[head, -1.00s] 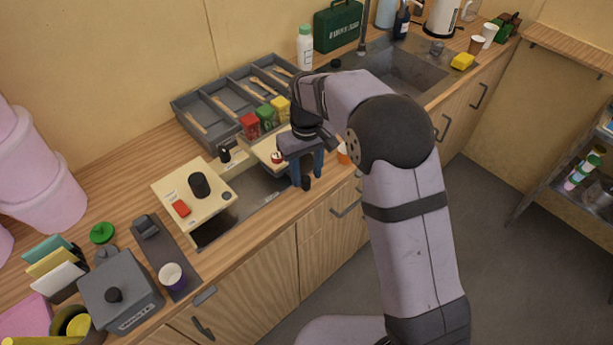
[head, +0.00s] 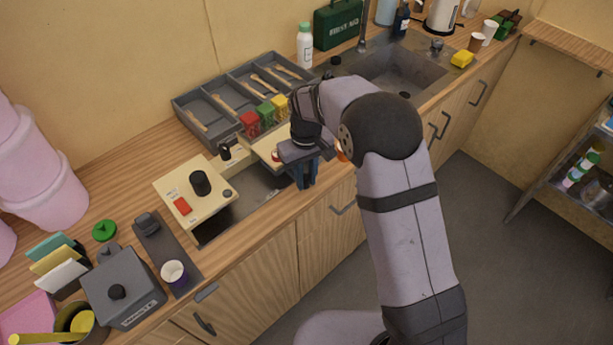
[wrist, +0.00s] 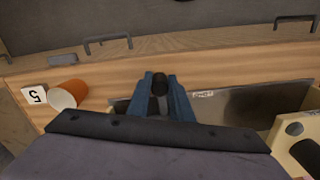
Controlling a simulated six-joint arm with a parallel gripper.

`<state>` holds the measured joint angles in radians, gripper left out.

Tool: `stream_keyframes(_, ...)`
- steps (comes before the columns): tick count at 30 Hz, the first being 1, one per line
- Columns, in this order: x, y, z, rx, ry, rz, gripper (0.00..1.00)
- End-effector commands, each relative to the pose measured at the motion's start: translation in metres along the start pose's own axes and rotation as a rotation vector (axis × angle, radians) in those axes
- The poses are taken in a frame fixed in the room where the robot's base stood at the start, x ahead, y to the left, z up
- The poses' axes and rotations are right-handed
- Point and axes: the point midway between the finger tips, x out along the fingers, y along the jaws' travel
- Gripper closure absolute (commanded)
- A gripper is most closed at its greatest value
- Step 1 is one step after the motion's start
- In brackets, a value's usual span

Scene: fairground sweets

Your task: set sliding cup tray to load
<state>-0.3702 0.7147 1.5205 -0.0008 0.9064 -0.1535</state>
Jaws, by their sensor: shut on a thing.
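My gripper (head: 304,178) is low at the front edge of the counter, beside the sunken metal bay. In the wrist view my gripper (wrist: 160,88) has its blue fingers close together on a small black knob (wrist: 160,80). What the knob joins to is hidden. A small cream plate (head: 262,140) lies just left of my gripper, partly covered by it. A small label (wrist: 203,94) is on the bay's edge, too blurred to read. I cannot tell for certain which part is the cup tray.
A cream panel (head: 183,188) with a black knob and red switch stands left of the bay (head: 240,200). Red, green and yellow tubs (head: 266,113) and a grey compartment tray (head: 186,118) stand behind. An orange cup (wrist: 70,92) lies near my gripper.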

Motion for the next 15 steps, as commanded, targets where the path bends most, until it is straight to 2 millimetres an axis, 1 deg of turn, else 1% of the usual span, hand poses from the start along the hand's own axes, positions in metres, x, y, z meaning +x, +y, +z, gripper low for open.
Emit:
stream_keyframes(4, 0.0, -0.026, 0.006, -0.005, -0.001, -0.001, 1.0)
stream_keyframes(10, -0.001, -0.079, 0.02, -0.007, 0.001, -0.001, 1.0)
stream_keyframes(12, -0.001, -0.093, 0.024, -0.005, 0.001, -0.001, 1.0)
stream_keyframes(15, -0.001, -0.105, 0.027, -0.002, 0.002, -0.001, 1.0)
